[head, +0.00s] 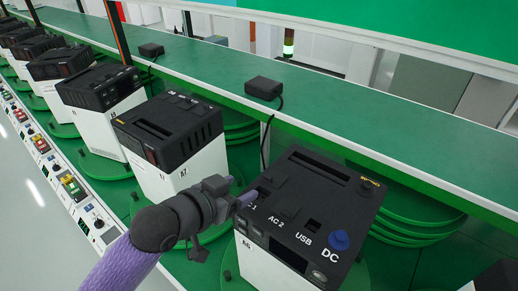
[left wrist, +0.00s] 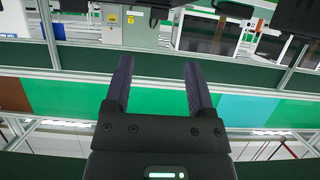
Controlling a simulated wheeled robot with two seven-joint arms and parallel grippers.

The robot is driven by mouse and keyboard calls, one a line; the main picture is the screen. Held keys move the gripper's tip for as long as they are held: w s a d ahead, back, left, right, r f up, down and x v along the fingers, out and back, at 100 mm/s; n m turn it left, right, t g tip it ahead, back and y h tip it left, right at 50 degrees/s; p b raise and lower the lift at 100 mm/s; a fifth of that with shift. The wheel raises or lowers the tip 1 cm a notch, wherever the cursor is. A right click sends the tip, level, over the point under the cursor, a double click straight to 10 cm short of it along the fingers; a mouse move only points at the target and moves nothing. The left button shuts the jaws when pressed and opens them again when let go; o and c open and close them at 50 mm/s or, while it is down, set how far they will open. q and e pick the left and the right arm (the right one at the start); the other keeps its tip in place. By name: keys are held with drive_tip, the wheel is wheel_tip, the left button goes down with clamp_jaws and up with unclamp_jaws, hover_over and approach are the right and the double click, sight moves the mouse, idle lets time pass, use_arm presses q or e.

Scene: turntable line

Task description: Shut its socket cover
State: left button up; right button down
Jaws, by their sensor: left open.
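The nearest power unit (head: 325,180) has a black top and a white body, with sockets marked AC 2, USB and DC, and one label partly hidden by my gripper. A round blue part (head: 339,240) sits by the DC label. The AC 2 socket (head: 290,210) and the USB socket (head: 313,225) look like dark squares. My left gripper (head: 246,199) is at the unit's left edge, by the partly hidden socket; I cannot tell whether it touches. In the left wrist view, its two fingers (left wrist: 157,90) are apart with nothing between them. Which socket cover stands open is unclear.
Similar units (head: 170,135) stand in a row toward the upper left, on green round turntables (head: 105,166). A long green shelf (head: 330,110) runs behind them, with a black adapter box (head: 263,88) and its cable. A control strip (head: 70,185) runs along the front.

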sight(268, 176)
use_arm(q)
drive_tip(key=b+x, duration=0.1)
drive_tip(key=x, duration=0.8)
drive_tip(key=shift+d+f, duration=0.1)
drive_tip(key=shift+d, duration=0.05)
clamp_jaws()
idle(1.0)
